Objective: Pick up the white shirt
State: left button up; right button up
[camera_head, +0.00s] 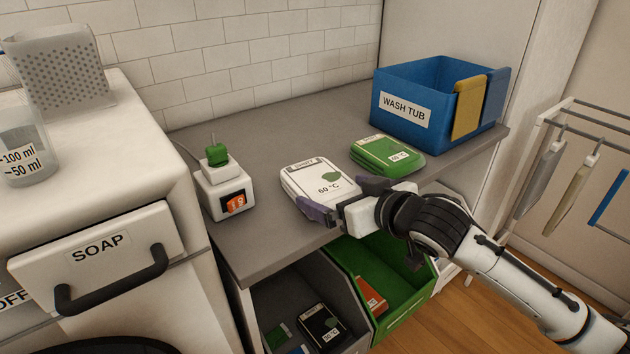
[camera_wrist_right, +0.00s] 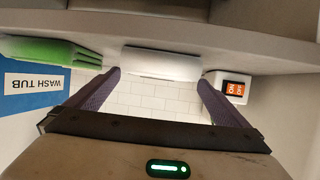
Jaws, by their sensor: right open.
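The white shirt (camera_head: 318,180) is a folded white block marked "60 °C" with a green stain, lying flat on the grey counter. It also shows in the right wrist view (camera_wrist_right: 160,63), upside down, in line with the gap between the fingers. My right gripper (camera_head: 337,196) is open at the shirt's near edge, with one purple finger at its near left corner and the other near its right side. In the right wrist view the fingertips (camera_wrist_right: 158,78) lie on either side of the shirt. I cannot tell whether they touch it. My left gripper is not in view.
A folded green shirt (camera_head: 387,155) lies just right of the white one. Behind it stands the blue wash tub (camera_head: 420,83). A white box with a green knob (camera_head: 222,190) stands to the left. Open bins (camera_head: 405,305) sit below the counter's front edge. A drying rack (camera_head: 575,150) stands far right.

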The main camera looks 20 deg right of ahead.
aim_at(325, 185)
jog(key=shift+r+x, duration=0.15)
jog(key=shift+x, duration=1.6)
jog(key=shift+r+x, duration=0.15)
jog(key=shift+x, duration=1.6)
jog(key=c, duration=0.8)
